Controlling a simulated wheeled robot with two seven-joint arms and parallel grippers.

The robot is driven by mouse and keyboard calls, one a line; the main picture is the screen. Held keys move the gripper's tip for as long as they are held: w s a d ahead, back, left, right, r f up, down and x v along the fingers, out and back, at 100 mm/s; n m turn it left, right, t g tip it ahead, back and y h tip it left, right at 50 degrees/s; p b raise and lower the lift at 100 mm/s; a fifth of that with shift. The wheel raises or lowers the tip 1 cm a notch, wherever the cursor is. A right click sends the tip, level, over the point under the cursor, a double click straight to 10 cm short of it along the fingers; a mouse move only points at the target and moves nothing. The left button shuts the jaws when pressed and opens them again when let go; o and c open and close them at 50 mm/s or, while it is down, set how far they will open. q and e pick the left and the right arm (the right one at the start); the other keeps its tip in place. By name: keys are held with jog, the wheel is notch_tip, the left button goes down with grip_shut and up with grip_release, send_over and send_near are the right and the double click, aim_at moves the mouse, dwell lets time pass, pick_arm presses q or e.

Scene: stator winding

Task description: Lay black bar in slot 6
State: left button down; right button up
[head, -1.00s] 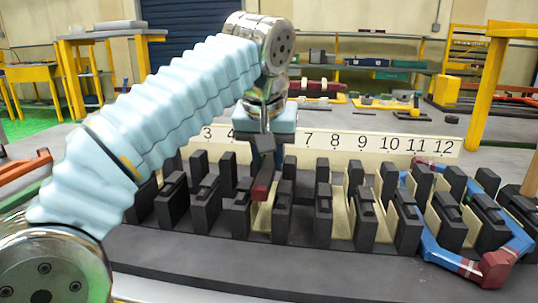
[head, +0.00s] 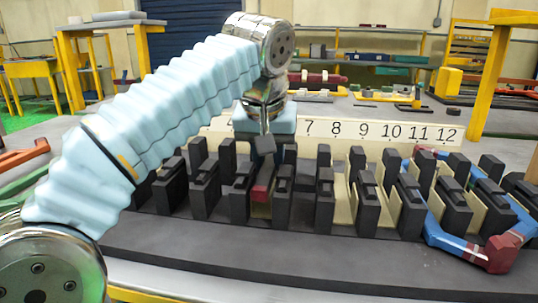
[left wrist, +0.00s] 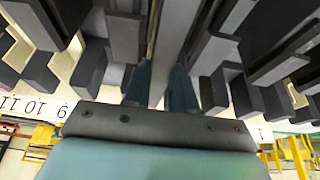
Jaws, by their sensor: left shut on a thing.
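The black bar with a dark red end (head: 262,189) is held upright-slanting under my left gripper (head: 265,134) in the head view. Its red end is down among the black teeth of the slotted stator fixture (head: 330,268). My left gripper is shut on the bar. In the left wrist view its two fingers (left wrist: 160,92) are close together between rows of teeth. The gripper hides the number plate (head: 350,130) left of 7, so I cannot read the slot number at the bar or tell whether it is seated. My right gripper is out of view.
A blue bar with red ends (head: 450,237) is around the teeth near 11 and 12. An orange-red piece (head: 25,156) lies at the left. Yellow stands and a shelf with parts are behind.

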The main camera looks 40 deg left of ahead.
aim_at(271, 158)
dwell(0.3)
pick_arm(q)
jog(key=c, duration=0.8)
grip_release()
jog(key=shift+f, duration=0.1)
jog(key=shift+r, duration=0.2)
jog(key=shift+r+p, duration=0.65)
jog(key=shift+p, duration=0.3)
notch_tip(271, 158, up, 2)
jog(key=shift+r+p, duration=0.25)
jog(key=shift+p, duration=0.5)
jog(key=shift+r, duration=2.5)
